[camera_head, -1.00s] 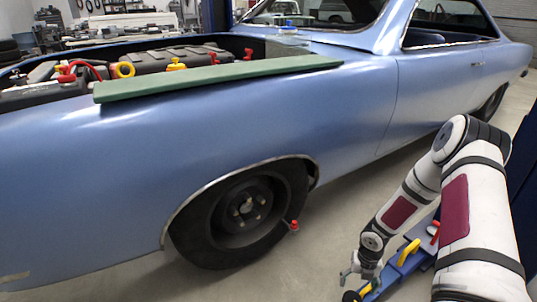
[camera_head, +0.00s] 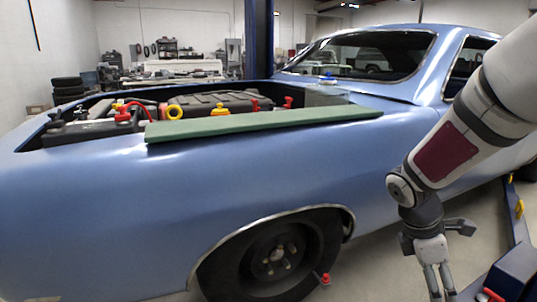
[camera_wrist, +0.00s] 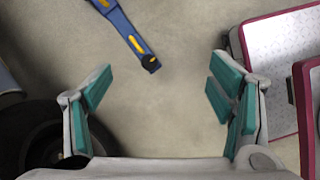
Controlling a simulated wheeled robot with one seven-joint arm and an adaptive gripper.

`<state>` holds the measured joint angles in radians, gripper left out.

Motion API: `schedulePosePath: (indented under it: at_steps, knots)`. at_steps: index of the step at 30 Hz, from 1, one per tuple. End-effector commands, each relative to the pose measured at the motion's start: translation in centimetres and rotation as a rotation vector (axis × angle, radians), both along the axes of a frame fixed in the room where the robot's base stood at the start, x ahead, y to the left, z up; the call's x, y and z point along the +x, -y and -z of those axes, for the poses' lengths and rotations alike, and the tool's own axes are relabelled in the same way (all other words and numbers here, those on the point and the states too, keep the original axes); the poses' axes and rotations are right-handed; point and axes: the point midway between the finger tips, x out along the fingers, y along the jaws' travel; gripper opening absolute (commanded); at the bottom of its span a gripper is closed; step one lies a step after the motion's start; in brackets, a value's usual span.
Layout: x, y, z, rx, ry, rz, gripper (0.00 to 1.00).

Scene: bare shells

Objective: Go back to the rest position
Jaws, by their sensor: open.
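My gripper (camera_head: 440,284) hangs down at the lower right of the head view, in front of the blue car's side and right of its front wheel. In the wrist view my gripper (camera_wrist: 160,110) shows its two teal-padded fingers wide apart, with nothing between them. It points down over bare floor.
The blue car (camera_head: 110,220) fills the left and middle, with its engine bay open. A green board (camera_head: 250,123) lies along its fender. The front wheel (camera_head: 275,258) has a red-tipped part beside it. A blue and yellow tool (camera_wrist: 130,35) lies on the floor. A red-edged platform (camera_wrist: 275,60) stands at right.

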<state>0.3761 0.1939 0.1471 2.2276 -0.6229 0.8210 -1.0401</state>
Motion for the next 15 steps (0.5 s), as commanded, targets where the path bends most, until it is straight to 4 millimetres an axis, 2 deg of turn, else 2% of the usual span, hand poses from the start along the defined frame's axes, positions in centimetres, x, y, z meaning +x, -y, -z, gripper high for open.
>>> schedulePosePath:
  at_steps: [1, 6, 9, 15]
  knots:
    - [-1.0, -1.0, -1.8, -0.009, 0.042, 0.073, 0.76]
    - [-5.3, -4.5, -6.0, -0.004, 0.158, 0.345, 0.76]
    - [-8.0, -6.7, -7.9, 0.017, 0.222, 0.5, 0.76]
    - [-13.7, -11.0, -10.3, 0.091, 0.321, 0.802, 0.76]
